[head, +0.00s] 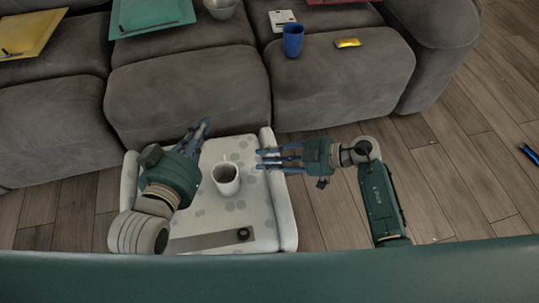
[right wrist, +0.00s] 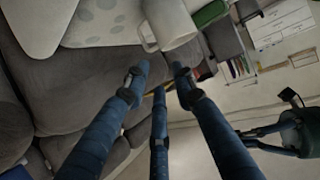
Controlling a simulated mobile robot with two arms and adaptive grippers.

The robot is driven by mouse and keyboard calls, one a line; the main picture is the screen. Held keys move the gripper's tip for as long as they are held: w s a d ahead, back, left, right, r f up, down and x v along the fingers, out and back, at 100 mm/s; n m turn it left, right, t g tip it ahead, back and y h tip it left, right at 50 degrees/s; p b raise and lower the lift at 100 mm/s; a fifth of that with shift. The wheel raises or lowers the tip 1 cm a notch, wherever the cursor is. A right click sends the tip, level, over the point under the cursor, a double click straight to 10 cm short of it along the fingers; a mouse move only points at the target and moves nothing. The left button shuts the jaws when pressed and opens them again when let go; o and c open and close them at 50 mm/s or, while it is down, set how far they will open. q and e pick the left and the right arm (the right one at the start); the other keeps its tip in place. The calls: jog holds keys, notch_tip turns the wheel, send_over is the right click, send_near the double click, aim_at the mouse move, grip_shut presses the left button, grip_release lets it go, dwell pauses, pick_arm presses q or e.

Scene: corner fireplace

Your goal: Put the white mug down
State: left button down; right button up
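The white mug (head: 226,179) stands upright on the pale spotted seat or small table (head: 215,210), its dark inside facing up. It also shows at the top of the right wrist view (right wrist: 170,22), with its handle toward my fingers. My right gripper (head: 262,159) is to the right of the mug, fingers spread and empty, pointing left and apart from it. My left gripper (head: 202,128) is to the left of and beyond the mug. Its fingers look spread in the right wrist view (right wrist: 262,118), with nothing seen between them. The contact under the mug is not clear.
A grey strip (head: 205,241) with a small dark round thing (head: 243,234) lies on the near part of the spotted surface. A grey sofa (head: 190,92) stands behind, bearing a blue cup (head: 293,40) and a yellow packet (head: 347,43).

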jog(key=w+d+r+m+t+y, duration=0.1)
jog(key=w+d+r+m+t, duration=0.15)
jog(key=r+t, duration=0.65)
jog(key=w+d+r+m+t, duration=0.1)
jog(key=w+d+r+t, duration=0.2)
jog(key=r, duration=1.1)
jog(key=s+d+r+m+t+h, duration=0.15)
jog(key=d+m+t+h, duration=0.25)
jog(key=d+m+h, duration=0.6)
pick_arm(q)
jog(key=shift+f, duration=0.2)
pick_arm(e)
jog(key=s+a+f+g, duration=0.2)
jog(key=s+f+g, duration=0.2)
jog(key=s+f, duration=0.2)
jog(key=shift+s+a+f+n+g+h, duration=0.3)
jog(key=shift+s+f+n+g, duration=0.05)
jog(key=shift+f+n+g, duration=0.1)
pick_arm(q)
jog(key=shift+f, duration=0.1)
